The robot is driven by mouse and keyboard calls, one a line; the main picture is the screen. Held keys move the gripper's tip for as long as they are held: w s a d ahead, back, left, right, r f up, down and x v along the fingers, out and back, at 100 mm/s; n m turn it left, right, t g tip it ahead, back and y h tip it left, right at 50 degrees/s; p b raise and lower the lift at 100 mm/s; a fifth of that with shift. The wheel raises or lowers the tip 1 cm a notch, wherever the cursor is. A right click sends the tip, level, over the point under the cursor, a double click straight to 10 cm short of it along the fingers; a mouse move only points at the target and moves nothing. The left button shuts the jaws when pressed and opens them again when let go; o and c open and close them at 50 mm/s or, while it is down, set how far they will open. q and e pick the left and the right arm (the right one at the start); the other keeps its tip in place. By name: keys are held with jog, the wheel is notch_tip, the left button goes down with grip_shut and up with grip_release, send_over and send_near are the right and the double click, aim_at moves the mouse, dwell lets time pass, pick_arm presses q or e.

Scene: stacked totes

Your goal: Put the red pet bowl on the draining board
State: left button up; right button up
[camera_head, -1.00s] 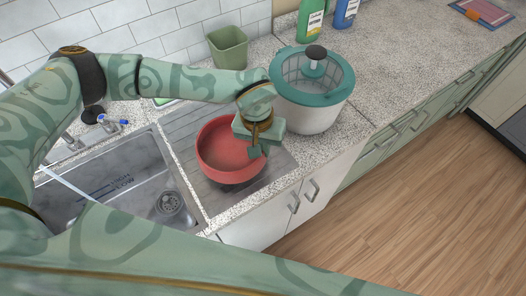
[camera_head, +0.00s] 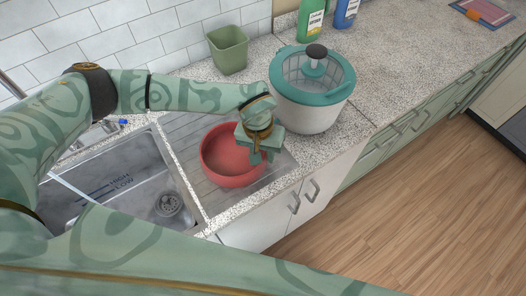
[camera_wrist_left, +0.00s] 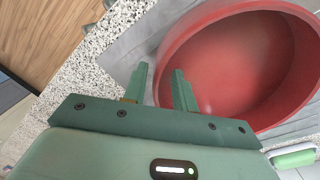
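The red pet bowl (camera_head: 222,172) sits upright on the grooved metal draining board (camera_head: 188,128), right of the sink. My left gripper (camera_head: 262,158) is at the bowl's right rim, pointing down. In the left wrist view its two fingers (camera_wrist_left: 160,88) are spread apart, with a gap between them. One finger overlaps the red bowl (camera_wrist_left: 235,60), and the other is over the grey board outside it. My right gripper is not in view.
A teal and white salad spinner (camera_head: 310,112) stands close behind and right of my left gripper. A green pot (camera_head: 228,50) is near the wall. The steel sink (camera_head: 125,185) lies left of the board. Bottles (camera_head: 312,20) stand farther back.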

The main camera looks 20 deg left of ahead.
pick_arm(q)
notch_tip(320, 180, up, 12)
jog(key=a+p, duration=0.1)
jog(key=shift+r, duration=0.15)
dwell(0.3)
jog(key=shift+s, duration=0.1)
